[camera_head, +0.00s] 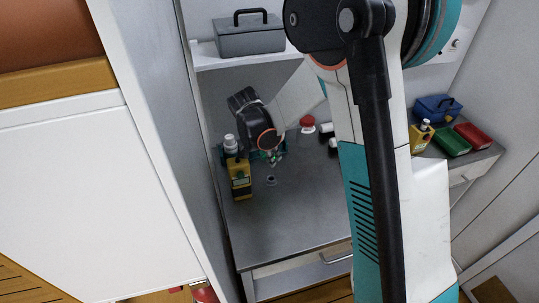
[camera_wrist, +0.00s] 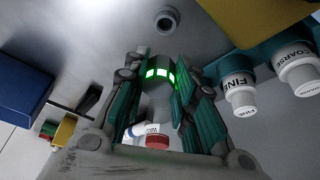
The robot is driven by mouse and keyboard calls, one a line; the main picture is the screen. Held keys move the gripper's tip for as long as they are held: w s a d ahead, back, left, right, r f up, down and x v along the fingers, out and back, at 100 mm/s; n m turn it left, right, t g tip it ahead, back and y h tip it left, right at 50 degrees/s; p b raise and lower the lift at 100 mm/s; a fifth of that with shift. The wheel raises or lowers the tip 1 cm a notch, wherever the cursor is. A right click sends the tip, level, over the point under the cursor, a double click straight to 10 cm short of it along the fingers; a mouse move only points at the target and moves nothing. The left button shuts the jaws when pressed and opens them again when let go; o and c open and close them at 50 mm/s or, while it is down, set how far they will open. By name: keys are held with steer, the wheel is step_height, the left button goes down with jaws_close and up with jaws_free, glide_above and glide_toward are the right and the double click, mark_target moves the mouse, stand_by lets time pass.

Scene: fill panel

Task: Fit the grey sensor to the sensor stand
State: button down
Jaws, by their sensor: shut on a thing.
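The grey sensor (camera_wrist: 160,86), a short cylinder with a row of lit green squares, is between the fingers of my gripper (camera_wrist: 158,96) in the wrist view. The gripper is shut on it. A small round grey socket, which looks like the sensor stand (camera_wrist: 167,20), is on the grey surface, apart from the sensor. In the head view the stand (camera_head: 271,181) is on the worktop, just in front of my gripper (camera_head: 273,158). The sensor is too small to make out clearly there. The gap in height between sensor and stand cannot be told.
A yellow device (camera_head: 240,180) stands left of the stand. White bottles marked FINE (camera_wrist: 238,92) and COARSE (camera_wrist: 298,72) sit in a teal holder. A red-lidded jar (camera_head: 307,121) is behind, to the right. The front worktop (camera_head: 285,225) is clear.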

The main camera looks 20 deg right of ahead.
steer(key=shift+f+b, duration=2.25)
steer(key=shift+f, duration=0.7)
steer(key=shift+f+b, duration=1)
steer(key=shift+b, duration=0.2)
steer(key=shift+r, duration=0.15)
steer(key=shift+r+p, duration=0.45)
steer(key=shift+r, duration=0.15)
steer(key=shift+f+b, duration=0.7)
steer(key=shift+b, duration=0.2)
stand_by(1.7)
steer(key=c, duration=1.2)
jaws_free()
steer(key=shift+c, duration=0.2)
steer(key=shift+s, duration=0.1)
